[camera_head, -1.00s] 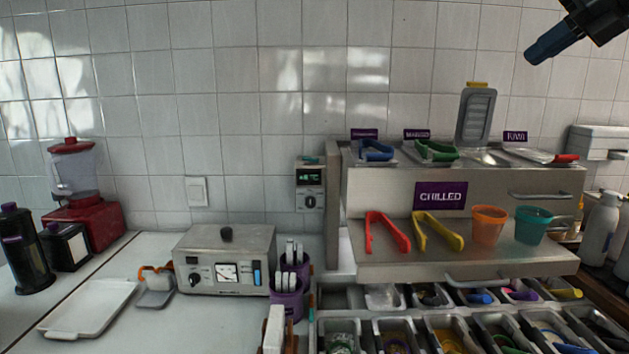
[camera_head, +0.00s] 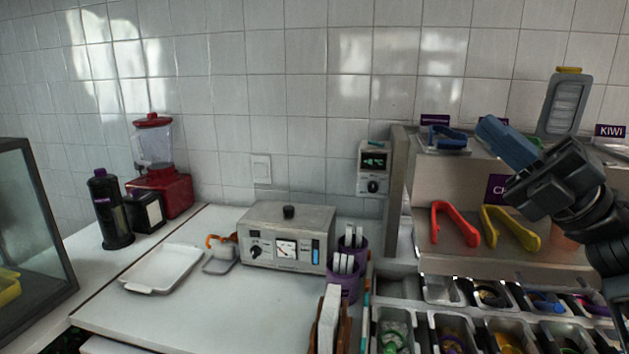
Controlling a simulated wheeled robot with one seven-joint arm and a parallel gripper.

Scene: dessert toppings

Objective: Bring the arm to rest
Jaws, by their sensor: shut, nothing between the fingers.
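My gripper (camera_head: 492,130) is at the right of the head view, on the end of my dark arm. Its blue fingers are together, with nothing between them, and point up and left. It is in front of the chilled topping unit (camera_head: 400,185) and hides part of its purple sign and an orange cup. I cannot judge its exact distance from the unit.
Red tongs (camera_head: 454,225) and yellow tongs (camera_head: 512,229) lie on the unit's shelf, above several topping bins (camera_head: 443,290). A metal appliance (camera_head: 288,237), white tray (camera_head: 163,268) and red blender (camera_head: 160,185) stand on the left counter. A glass case (camera_head: 36,235) is far left.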

